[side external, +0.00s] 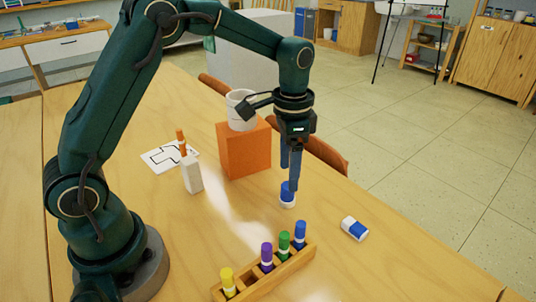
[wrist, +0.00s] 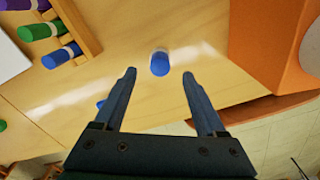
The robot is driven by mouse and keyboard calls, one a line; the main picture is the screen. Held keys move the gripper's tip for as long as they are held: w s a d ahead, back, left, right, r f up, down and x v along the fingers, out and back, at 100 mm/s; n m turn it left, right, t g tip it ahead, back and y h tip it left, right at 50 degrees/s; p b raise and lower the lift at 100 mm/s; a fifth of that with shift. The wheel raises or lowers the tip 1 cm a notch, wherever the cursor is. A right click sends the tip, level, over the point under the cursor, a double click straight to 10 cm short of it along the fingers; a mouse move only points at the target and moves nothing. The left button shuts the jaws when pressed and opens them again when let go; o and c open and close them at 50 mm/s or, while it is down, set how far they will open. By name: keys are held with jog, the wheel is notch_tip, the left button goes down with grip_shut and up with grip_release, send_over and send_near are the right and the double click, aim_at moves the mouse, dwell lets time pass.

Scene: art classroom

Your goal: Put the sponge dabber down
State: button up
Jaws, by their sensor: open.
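A blue-topped sponge dabber with a white lower part (side external: 287,199) stands upright on the wooden table, below my gripper (side external: 289,178). In the wrist view the dabber (wrist: 160,62) shows between and slightly beyond my two fingertips (wrist: 159,73). My gripper is open and points down, with nothing held in it. In the side view one finger overlaps the dabber's top, so I cannot tell whether it touches.
A wooden rack (side external: 252,281) holds yellow, purple, green and blue dabbers in front. A blue-and-white eraser (side external: 355,228) lies to the right. An orange block (side external: 246,155) carries a white pot (side external: 240,112). A white block (side external: 192,175) and a patterned card (side external: 160,158) are left.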

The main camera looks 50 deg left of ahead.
jog(key=s+r+n+t, duration=0.1)
jog(key=s+r, duration=0.3)
jog(key=r, duration=0.6)
jog(key=s+f+n+t, duration=0.1)
jog(key=s+n+t, duration=0.3)
jog(key=s, duration=0.9)
jog(key=shift+f+t, duration=0.15)
jog(key=shift+t, duration=0.15)
